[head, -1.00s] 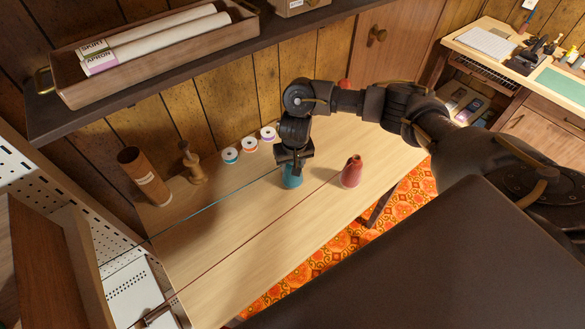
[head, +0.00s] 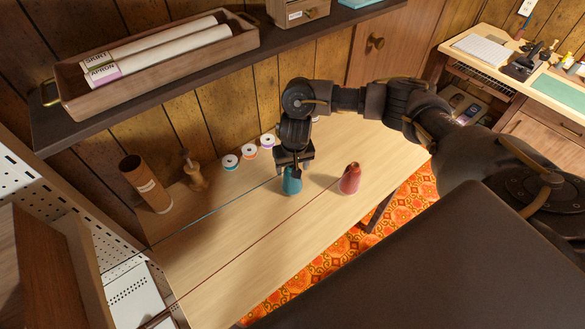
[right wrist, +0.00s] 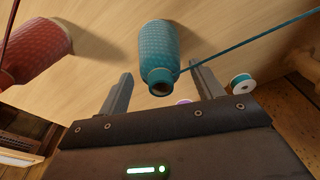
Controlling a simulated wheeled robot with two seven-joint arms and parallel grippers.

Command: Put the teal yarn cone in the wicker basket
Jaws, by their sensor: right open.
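The teal yarn cone (head: 292,184) stands upright on the wooden table (head: 235,235). A teal thread (head: 215,211) runs from it toward the lower left. My right gripper (head: 295,170) is over the cone, pointing down. In the right wrist view, the open fingers (right wrist: 162,80) are on either side of the narrow top of the teal cone (right wrist: 158,52), with visible gaps. The wicker basket is not in view. My left gripper is not in view.
A red cone (head: 350,179) with its own thread stands right of the teal one. Several small spools (head: 249,152), a wooden figure-like stand (head: 194,172) and a brown tube (head: 146,183) line the back. A shelf (head: 190,85) overhangs behind.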

